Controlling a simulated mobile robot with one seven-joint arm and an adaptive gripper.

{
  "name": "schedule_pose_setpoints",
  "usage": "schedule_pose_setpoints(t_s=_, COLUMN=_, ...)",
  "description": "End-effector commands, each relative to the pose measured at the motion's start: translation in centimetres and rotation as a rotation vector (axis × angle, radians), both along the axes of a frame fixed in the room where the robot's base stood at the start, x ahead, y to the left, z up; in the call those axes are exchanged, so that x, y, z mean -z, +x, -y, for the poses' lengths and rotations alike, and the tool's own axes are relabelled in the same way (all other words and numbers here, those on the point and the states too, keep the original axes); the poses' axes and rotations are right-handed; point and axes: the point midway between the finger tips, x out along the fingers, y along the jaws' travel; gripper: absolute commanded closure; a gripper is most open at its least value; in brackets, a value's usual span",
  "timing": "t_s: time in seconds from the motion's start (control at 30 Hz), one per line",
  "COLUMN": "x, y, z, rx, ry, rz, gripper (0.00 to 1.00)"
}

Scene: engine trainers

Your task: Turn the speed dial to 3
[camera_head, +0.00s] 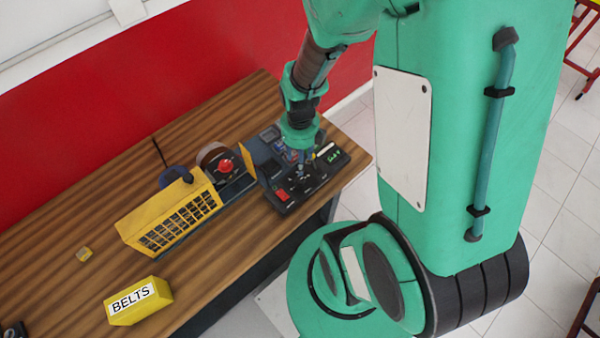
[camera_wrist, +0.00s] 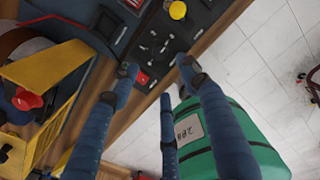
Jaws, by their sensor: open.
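The black control panel (camera_head: 309,190) of the engine trainer lies at the right end of the wooden table. It shows at the top of the wrist view (camera_wrist: 165,50), with small dark controls, a red switch (camera_wrist: 142,78) and a yellow knob (camera_wrist: 178,10). I cannot tell which control is the speed dial, and no scale numbers are readable. My gripper (camera_head: 301,160) points down over the panel and hides part of it. Contact with the panel cannot be told.
A yellow guard (camera_head: 175,215) and a red knob (camera_head: 226,166) stand left of the panel. A red wall (camera_head: 130,90) runs behind.

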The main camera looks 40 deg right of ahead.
Motion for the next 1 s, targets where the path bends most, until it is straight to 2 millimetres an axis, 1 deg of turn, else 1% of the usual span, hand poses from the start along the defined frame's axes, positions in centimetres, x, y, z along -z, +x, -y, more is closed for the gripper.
schedule_pose_setpoints(t_s=0.27, x=-0.11, y=0.11, z=0.06, rx=-0.370, ry=-0.001, rz=0.002, gripper=0.54)
schedule_pose_setpoints(t_s=1.0, x=-0.82, y=0.17, z=0.09, rx=-1.576, ry=-0.001, rz=0.001, gripper=0.54)
